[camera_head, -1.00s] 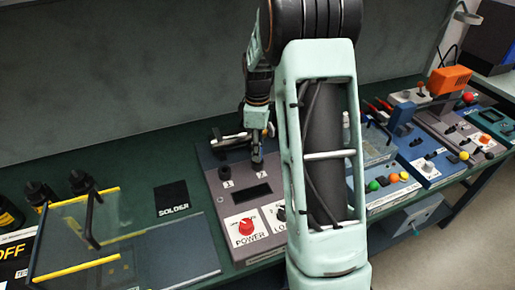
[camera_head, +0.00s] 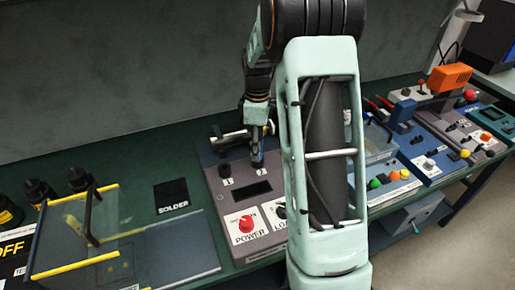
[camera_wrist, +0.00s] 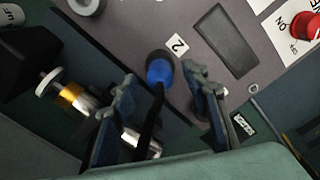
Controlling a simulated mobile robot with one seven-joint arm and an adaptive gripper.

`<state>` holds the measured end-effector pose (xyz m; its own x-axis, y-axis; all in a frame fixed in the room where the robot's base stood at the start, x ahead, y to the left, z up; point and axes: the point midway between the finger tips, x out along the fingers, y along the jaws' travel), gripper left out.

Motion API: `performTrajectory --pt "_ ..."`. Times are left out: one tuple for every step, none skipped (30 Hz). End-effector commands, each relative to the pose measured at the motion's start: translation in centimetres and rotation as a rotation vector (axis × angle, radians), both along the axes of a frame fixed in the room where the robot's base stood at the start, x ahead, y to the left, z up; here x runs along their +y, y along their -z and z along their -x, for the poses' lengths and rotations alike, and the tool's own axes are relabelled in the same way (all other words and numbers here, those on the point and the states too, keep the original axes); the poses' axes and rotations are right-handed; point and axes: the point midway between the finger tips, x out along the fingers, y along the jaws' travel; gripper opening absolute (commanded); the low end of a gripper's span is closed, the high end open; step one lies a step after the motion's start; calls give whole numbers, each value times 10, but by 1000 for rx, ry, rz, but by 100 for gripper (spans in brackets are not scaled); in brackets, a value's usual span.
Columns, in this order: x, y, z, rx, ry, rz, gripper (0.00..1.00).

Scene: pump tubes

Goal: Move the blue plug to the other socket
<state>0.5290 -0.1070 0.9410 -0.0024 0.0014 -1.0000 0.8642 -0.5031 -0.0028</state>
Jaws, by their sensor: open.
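The blue plug (camera_wrist: 158,71) sits at the dark round socket beside the label "2" (camera_wrist: 177,46) on the grey panel (camera_wrist: 135,25). Its black cable runs from it toward the wrist camera, between my fingers. My gripper (camera_wrist: 162,95) is open, one finger on each side of the cable and plug, with visible gaps. In the head view my gripper (camera_head: 257,150) is over the socket marked 2, and the plug is mostly hidden there. The other socket (camera_head: 225,170), marked 1, is to the left; a grey ring (camera_wrist: 88,5) shows at the wrist view's top edge.
The panel has a dark display (camera_head: 250,191) and a red POWER knob (camera_head: 246,224). A clear-sided guard with yellow bars (camera_head: 88,230) stands at the left. Panels with coloured buttons (camera_head: 390,177) are at the right. A grey wall rises behind the bench.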

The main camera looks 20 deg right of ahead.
Motion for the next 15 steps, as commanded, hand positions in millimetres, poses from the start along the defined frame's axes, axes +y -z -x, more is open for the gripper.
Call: performTrajectory --pt "0 -10 -1 -5 0 1 42" --pt "0 -15 -1 -5 0 1 42" --pt "0 -24 -1 -6 0 1 42" --pt "0 -30 -2 -6 0 1 42" --pt "0 -37 -2 -6 0 1 42" --pt "0 -46 -2 -8 0 1 42" --pt "0 -53 -1 -6 0 1 42" --pt "0 -59 -2 -6 0 1 42" --pt "0 -67 -2 -5 0 1 42" --pt "0 -73 -2 -6 0 1 42" --pt "0 -78 -1 -4 0 0 42" --pt "0 -85 -1 -5 0 1 42" --pt "0 -90 -1 -4 0 1 42" --pt "0 -94 -1 -4 0 1 42" --pt "0 -98 -1 -3 0 1 42"
